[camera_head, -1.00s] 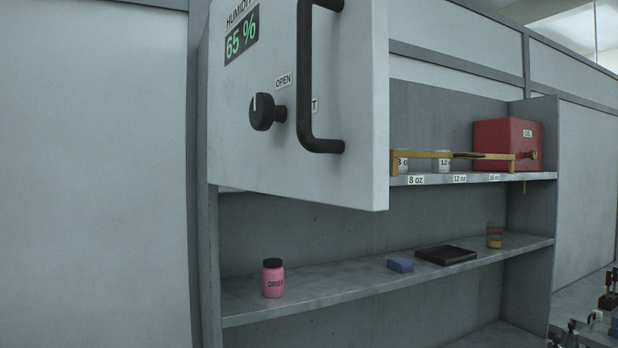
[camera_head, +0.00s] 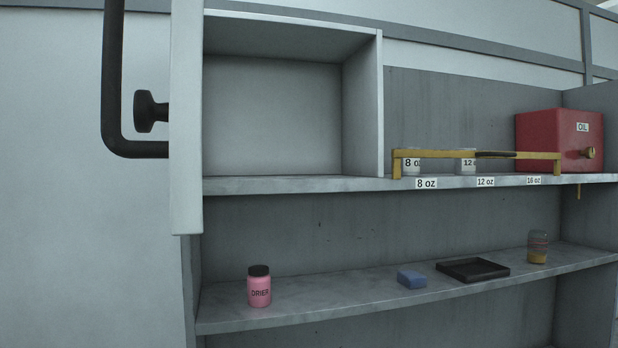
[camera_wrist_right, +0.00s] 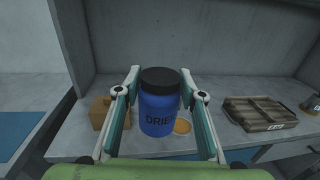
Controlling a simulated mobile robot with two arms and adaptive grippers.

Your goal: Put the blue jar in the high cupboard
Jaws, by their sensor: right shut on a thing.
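The blue jar (camera_wrist_right: 160,108) has a black lid and a dark "DRIER" label. It stands upright between the fingers of my right gripper (camera_wrist_right: 160,80) in the right wrist view, and the gripper is shut on it. The high cupboard (camera_head: 270,115) is at the upper left of the head view, and its visible interior is empty. My left gripper is not in view.
A pink jar (camera_head: 259,290), a blue block (camera_head: 411,279), a black tray (camera_head: 472,269) and a small glass (camera_head: 538,248) sit on the lower shelf (camera_head: 350,293). A brass bar (camera_head: 430,153), cups and a red box (camera_head: 545,140) stand right of the cupboard.

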